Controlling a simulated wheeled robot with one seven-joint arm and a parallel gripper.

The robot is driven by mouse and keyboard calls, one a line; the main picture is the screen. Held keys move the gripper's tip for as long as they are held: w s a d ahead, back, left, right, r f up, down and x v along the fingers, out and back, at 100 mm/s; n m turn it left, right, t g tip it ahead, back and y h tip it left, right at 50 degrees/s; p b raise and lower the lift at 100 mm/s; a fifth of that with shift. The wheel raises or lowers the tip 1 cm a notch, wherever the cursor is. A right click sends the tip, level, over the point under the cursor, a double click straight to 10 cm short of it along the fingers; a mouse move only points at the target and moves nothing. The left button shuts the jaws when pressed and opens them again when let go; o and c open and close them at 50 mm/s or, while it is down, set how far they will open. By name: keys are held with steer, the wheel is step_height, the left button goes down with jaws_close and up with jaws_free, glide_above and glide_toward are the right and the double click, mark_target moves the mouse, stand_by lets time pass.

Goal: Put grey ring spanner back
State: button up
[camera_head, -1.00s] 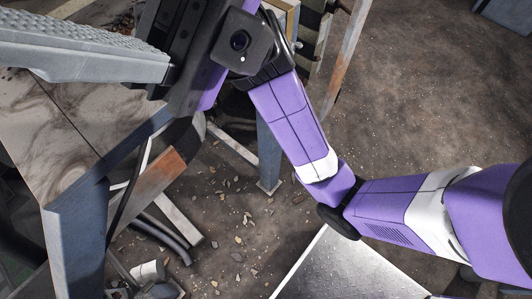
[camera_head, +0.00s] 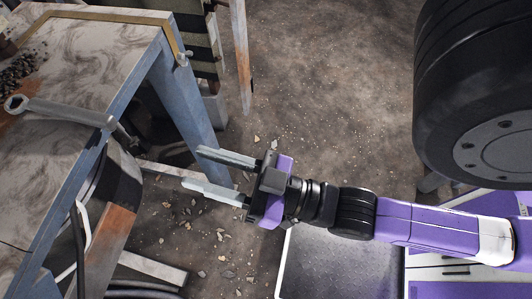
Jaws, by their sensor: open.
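A grey spanner (camera_head: 65,110) lies on the marbled tabletop (camera_head: 95,52) at the left, near the table's right edge. Its ring end (camera_head: 16,104) points left, and its other end reaches the blue table edge. My gripper (camera_head: 194,168) is open and empty, with its two pale fingers spread and pointing left.
Dark gravel (camera_head: 20,68) lies on the table at the far left. The blue table frame (camera_head: 183,95) stands between my gripper and the tabletop. A brown plate (camera_head: 108,250) and dark hoses are below the table. The floor (camera_head: 320,80) has scattered stone chips.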

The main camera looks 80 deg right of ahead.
steer(key=s+d+f+n+g, duration=0.1)
steer(key=s+f+g, duration=0.4)
steer(key=s+f, duration=0.4)
steer(key=shift+s+d+y, duration=0.2)
steer(key=shift+d+y, duration=0.1)
steer(key=shift+d, duration=0.1)
